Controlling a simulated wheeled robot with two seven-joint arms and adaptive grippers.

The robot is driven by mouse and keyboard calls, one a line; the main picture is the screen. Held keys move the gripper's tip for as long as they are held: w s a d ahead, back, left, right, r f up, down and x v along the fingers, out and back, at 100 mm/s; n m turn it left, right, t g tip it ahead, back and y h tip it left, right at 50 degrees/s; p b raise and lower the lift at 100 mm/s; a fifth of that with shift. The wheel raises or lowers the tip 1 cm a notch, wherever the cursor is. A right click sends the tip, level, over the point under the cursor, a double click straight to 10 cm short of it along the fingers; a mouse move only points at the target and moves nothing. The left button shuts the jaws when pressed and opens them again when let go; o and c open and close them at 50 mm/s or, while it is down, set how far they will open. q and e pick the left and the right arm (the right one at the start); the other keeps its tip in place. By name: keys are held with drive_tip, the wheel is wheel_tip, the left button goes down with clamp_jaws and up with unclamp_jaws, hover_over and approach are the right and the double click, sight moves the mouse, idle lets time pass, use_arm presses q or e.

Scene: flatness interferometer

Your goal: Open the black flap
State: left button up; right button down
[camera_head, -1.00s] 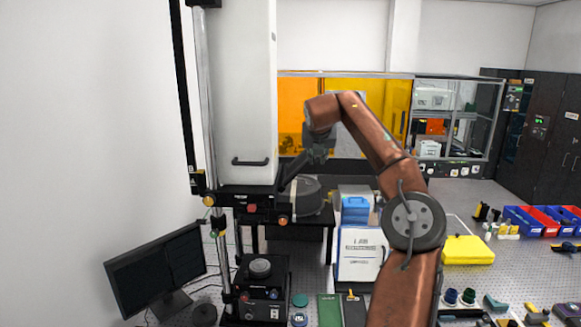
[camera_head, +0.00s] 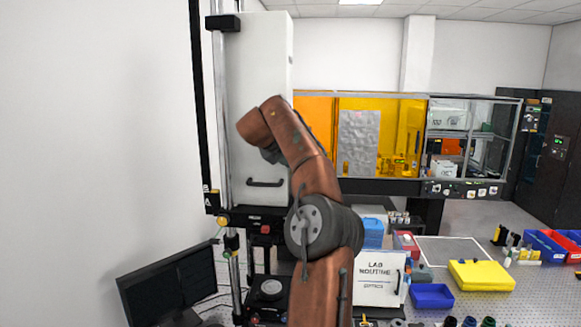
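My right arm rises from the bottom centre and bends left at the top, its wrist in front of the tall white housing (camera_head: 258,60). Only a dark bit of my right gripper (camera_head: 270,155) shows below the wrist; its fingers are hidden, and I cannot tell whether it is open or holds anything. The housing has a black handle (camera_head: 265,183) low on its front, just below the gripper in the picture. A black carriage (camera_head: 243,217) with knobs sits under the housing. No part can be clearly made out as the black flap. My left gripper is not in view.
A black monitor (camera_head: 168,287) stands at lower left. Right of my arm are a white lab booklet box (camera_head: 378,280), a blue tray (camera_head: 432,296) and a yellow case (camera_head: 482,275). An orange-windowed enclosure (camera_head: 372,140) stands behind. Bare bench shows around a marked square (camera_head: 452,251).

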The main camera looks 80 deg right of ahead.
drive_tip(key=shift+w+f, duration=0.1)
drive_tip(key=shift+f, duration=0.3)
drive_tip(key=c, duration=1.8)
unclamp_jaws()
drive_tip(key=shift+r, duration=0.1)
drive_tip(key=shift+c, duration=0.2)
drive_tip(key=shift+w+a+r, duration=0.2)
drive_tip(key=shift+a+r, duration=0.25)
drive_tip(key=shift+r, duration=0.1)
drive_tip(key=v, duration=1)
drive_tip(key=shift+w+a+r, duration=0.2)
drive_tip(key=shift+a, duration=0.1)
drive_tip(key=shift+w, duration=0.1)
